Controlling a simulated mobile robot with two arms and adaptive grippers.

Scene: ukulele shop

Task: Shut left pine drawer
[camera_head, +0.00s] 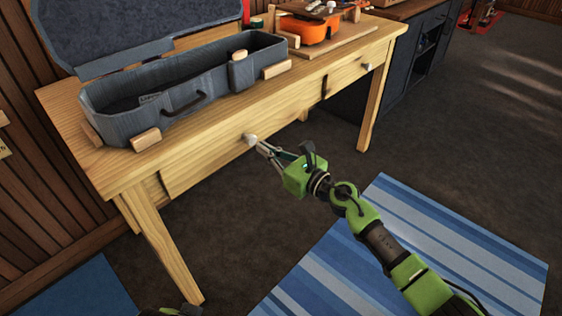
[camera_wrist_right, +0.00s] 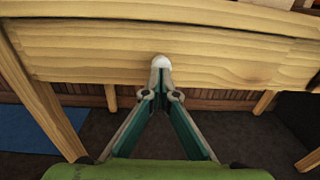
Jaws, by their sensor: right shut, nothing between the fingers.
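The left pine drawer (camera_head: 205,160) is in the front of the pine table, below the open case. Its pale round knob (camera_head: 249,139) faces me. A dark gap shows at the drawer's right end; how far the drawer stands out is hard to tell. My right gripper (camera_head: 262,147) is shut and empty, its fingertips at the knob. In the wrist view the drawer front (camera_wrist_right: 85,52) spans the top, and the joined fingertips (camera_wrist_right: 160,72) meet the white knob (camera_wrist_right: 160,61) or sit just before it. Of my left gripper only a sliver shows at the bottom edge; its fingers are hidden.
An open blue-grey instrument case (camera_head: 180,85) and wooden blocks stand on the table (camera_head: 215,115). An orange ukulele body (camera_head: 310,30) lies behind right. The right drawer's knob (camera_head: 367,66) is farther along. A striped blue rug (camera_head: 400,245) covers floor below my right arm.

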